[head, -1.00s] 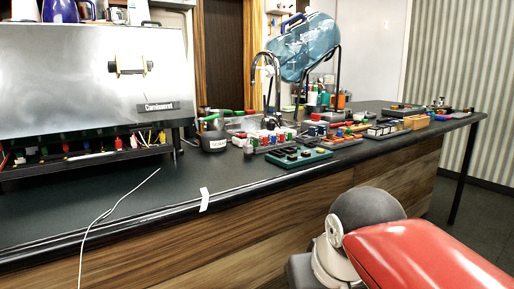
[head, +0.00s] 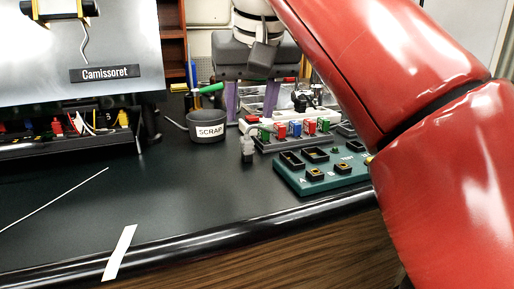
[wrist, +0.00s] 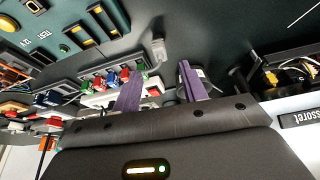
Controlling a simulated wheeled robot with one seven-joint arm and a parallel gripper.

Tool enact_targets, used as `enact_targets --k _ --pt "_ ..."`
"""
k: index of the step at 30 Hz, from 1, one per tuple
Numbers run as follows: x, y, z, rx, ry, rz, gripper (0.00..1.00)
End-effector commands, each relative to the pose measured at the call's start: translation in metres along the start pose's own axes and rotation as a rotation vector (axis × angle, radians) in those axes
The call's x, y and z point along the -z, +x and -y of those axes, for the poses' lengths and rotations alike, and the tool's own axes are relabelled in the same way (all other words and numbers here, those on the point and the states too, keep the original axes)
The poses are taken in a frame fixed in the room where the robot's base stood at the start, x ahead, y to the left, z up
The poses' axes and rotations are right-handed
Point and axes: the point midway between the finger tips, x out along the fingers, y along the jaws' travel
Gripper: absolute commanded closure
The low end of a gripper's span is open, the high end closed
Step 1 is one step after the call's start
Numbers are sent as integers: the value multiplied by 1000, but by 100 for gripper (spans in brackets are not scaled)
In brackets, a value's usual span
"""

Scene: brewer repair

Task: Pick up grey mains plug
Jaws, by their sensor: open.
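The grey mains plug (head: 248,150) is on the dark worktop, at the left end of a grey strip with green, blue and red pieces. In the wrist view the plug (wrist: 158,48) shows just beyond the gap between the fingertips. My gripper (head: 251,113) has two purple fingers pointing down, spread apart, with nothing between them. In the head view it is above and behind the plug. In the wrist view its fingers (wrist: 160,70) are apart and not visibly touching the plug.
The SCRAP cup (head: 208,128) stands close to the left of the plug. A green test board (head: 322,178) is in front and right. A parts tray (head: 70,138) sits under the steel Camissoret machine (head: 110,40).

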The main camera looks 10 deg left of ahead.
Motion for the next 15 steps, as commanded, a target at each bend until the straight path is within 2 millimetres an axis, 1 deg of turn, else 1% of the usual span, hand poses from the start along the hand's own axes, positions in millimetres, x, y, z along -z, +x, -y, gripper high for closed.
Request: enact_targets --k 1,7,12,15 --pt "-2 9 0 -1 0 2 57" --pt "-1 26 -1 -1 1 1 57" --pt "-2 53 -1 -1 2 2 57" --pt "-2 65 0 -1 1 1 57"
